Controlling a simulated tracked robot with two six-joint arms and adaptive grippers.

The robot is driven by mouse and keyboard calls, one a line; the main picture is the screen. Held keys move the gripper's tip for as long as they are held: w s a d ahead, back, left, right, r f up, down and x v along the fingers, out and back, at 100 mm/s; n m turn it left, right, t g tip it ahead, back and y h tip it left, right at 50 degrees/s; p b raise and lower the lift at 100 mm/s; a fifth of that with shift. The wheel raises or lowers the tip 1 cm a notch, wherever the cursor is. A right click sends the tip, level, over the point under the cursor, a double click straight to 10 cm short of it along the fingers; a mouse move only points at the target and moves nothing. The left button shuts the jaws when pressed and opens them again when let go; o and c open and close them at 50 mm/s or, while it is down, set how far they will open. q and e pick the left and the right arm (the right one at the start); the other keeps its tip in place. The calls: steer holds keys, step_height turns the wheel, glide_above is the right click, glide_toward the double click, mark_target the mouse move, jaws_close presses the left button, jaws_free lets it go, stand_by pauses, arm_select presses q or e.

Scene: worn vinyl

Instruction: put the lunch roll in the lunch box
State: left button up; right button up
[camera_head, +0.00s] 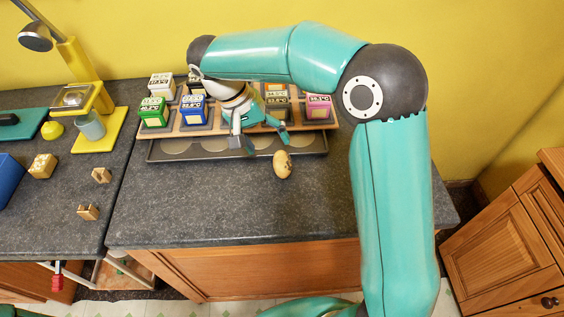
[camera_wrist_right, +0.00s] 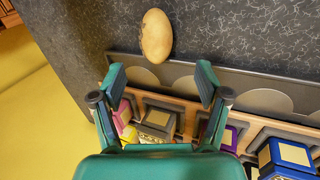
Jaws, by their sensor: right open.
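A tan oval roll (camera_head: 282,163) with dark specks, which looks like the lunch roll, lies on the dark speckled counter just in front of the long tray. My right gripper (camera_head: 263,141) is open and empty above the tray's front part, behind the roll. In the right wrist view the roll (camera_wrist_right: 156,36) lies beyond the open fingertips (camera_wrist_right: 160,82), apart from both. No lunch box can be made out for certain; a blue box-like thing (camera_head: 9,178) is cut off at the left edge. My left gripper is not in view.
A dark tray (camera_head: 215,153) and a wooden rack (camera_head: 325,127) with several coloured cubes stand at the back. The counter's front is clear.

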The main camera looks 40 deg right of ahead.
mark_target(278, 156)
steer(key=shift+x, duration=1.05)
steer(key=shift+s+p+x, duration=0.2)
steer(key=shift+p+x, duration=0.3)
steer(key=shift+x, duration=2.05)
steer(key=shift+d+r, duration=0.1)
steer(key=shift+r, duration=0.05)
steer(key=c, duration=1.3)
steer(key=shift+c, duration=0.2)
steer(key=shift+r, duration=0.1)
